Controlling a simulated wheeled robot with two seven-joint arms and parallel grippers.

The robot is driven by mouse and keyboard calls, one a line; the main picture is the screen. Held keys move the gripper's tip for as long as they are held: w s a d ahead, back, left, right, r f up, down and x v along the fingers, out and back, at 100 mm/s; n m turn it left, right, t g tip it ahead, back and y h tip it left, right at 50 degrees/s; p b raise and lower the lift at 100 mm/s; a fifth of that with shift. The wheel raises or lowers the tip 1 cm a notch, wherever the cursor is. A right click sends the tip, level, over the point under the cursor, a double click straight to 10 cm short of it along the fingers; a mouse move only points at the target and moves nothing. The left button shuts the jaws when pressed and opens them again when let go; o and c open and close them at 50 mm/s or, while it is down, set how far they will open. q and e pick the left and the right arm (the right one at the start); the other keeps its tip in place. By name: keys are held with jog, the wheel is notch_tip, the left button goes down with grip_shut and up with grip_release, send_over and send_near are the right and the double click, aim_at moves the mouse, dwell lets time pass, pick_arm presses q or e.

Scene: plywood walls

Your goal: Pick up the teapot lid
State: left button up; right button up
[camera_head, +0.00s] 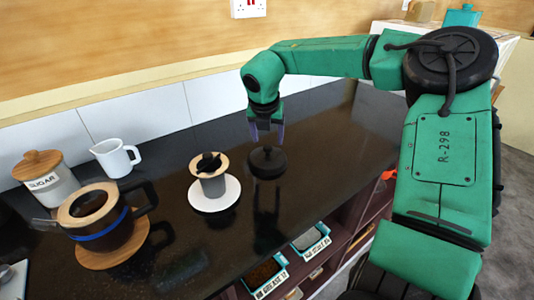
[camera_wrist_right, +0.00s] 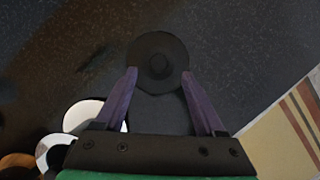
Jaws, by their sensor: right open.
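The teapot lid (camera_head: 268,162) is a round black disc with a small knob on top. It lies on the dark counter (camera_head: 330,140), to the right of the white saucer. In the right wrist view the lid (camera_wrist_right: 158,62) sits just past and partly between the fingertips. My right gripper (camera_head: 266,133) is open above the lid and slightly behind it, pointing down. Its two purple fingers (camera_wrist_right: 159,75) stand apart with nothing held between them. A glass teapot (camera_head: 105,228) with a wooden top and a blue band stands at the lower left. My left gripper is not in view.
A cup with a wooden rim (camera_head: 209,175) stands on a white saucer (camera_head: 214,203). The teapot rests on a round wooden board (camera_head: 95,260). A sugar jar (camera_head: 47,182) and a white jug (camera_head: 115,158) stand at the back left. Shelves with small boxes (camera_head: 311,240) lie below the front edge.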

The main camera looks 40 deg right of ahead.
aim_at(268, 147)
jog(key=p+x, duration=0.1)
jog(key=x, duration=0.3)
jog(key=shift+p, duration=0.3)
jog(key=shift+w+d+f, duration=0.15)
jog(key=shift+w+f, duration=0.05)
jog(key=shift+f, duration=0.1)
jog(key=c, duration=1)
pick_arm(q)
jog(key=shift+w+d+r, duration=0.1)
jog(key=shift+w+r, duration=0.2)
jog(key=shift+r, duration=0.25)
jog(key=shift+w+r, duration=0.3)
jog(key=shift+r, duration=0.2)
pick_arm(e)
grip_shut()
pick_arm(q)
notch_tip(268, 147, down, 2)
jog(key=shift+b, duration=1.05)
pick_arm(e)
notch_tip(268, 147, up, 10)
